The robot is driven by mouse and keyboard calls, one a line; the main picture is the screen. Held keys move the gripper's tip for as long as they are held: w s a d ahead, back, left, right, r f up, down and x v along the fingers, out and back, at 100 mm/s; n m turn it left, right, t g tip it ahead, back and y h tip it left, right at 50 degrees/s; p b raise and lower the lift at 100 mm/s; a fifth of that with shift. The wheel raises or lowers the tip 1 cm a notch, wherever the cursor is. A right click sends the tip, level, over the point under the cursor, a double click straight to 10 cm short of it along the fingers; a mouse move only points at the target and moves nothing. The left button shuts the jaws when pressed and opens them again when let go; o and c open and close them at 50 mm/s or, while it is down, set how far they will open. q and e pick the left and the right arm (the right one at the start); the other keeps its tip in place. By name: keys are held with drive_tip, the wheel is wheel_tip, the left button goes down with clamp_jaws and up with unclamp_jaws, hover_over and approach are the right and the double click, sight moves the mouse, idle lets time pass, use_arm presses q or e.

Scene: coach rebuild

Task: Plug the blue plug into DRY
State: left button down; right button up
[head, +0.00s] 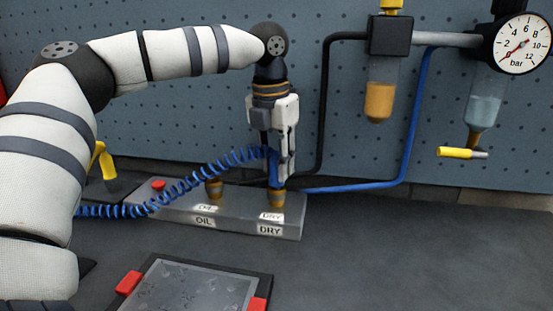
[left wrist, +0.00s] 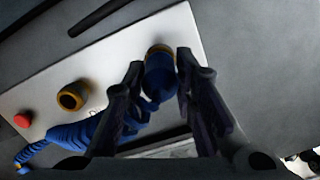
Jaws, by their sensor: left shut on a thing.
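My left gripper (head: 281,176) points down over the DRY end of the grey block (head: 165,211). It is shut on the blue plug (head: 273,168), which also shows between the fingers in the left wrist view (left wrist: 158,78). The plug's lower end meets the brass DRY socket (head: 277,199), seen in the wrist view as a brass ring (left wrist: 160,50) at the plug's tip. How deep the plug sits cannot be told. The brass OIL socket (head: 214,188) is empty, with a dark hole in the wrist view (left wrist: 72,96). My right gripper is not in view.
A coiled blue hose (head: 185,186) runs left from the plug. A red button (head: 158,184) is on the block's left end. Behind are a straight blue hose (head: 350,187), a black hose (head: 323,110) and a gauge (head: 522,44). A red-cornered tray (head: 262,282) lies in front. The right bench is clear.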

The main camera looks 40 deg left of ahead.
use_arm(q)
drive_tip(key=shift+f, duration=0.25)
drive_tip(key=c, duration=1.2)
unclamp_jaws()
